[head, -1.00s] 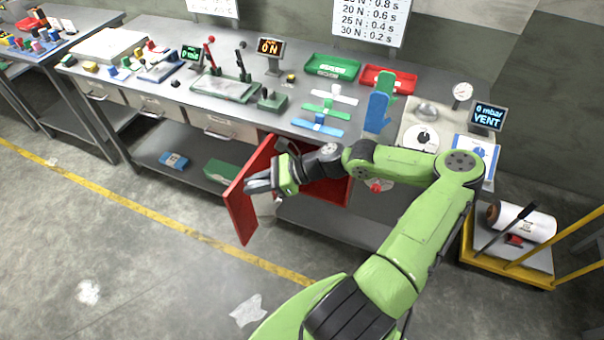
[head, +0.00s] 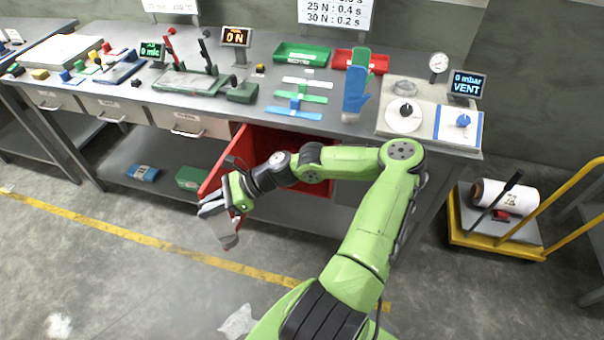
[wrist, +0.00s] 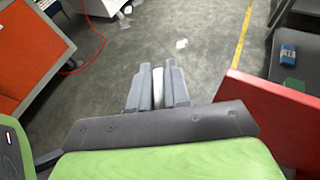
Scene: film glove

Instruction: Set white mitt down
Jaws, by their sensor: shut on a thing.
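My gripper (head: 212,208) is in front of the bench, by the open red cabinet door. In the wrist view, its two grey fingers (wrist: 158,88) are shut on a narrow white thing, which I take to be the white mitt (wrist: 158,74). Most of it is hidden by the fingers. In the head view, a pale shape (head: 227,227) shows just below the fingers, too small to make out. A white flat bar (head: 307,82) lies on the bench beside a green bar (head: 309,98) and a blue bar (head: 293,113).
A blue mitt (head: 354,92) stands upright on the bench with a green mitt (head: 361,56) behind it. Green and red trays (head: 304,56) lie at the back. The red door (head: 212,177) is close to my gripper. A yellow cart (head: 497,243) stands right; the floor in front is mostly clear.

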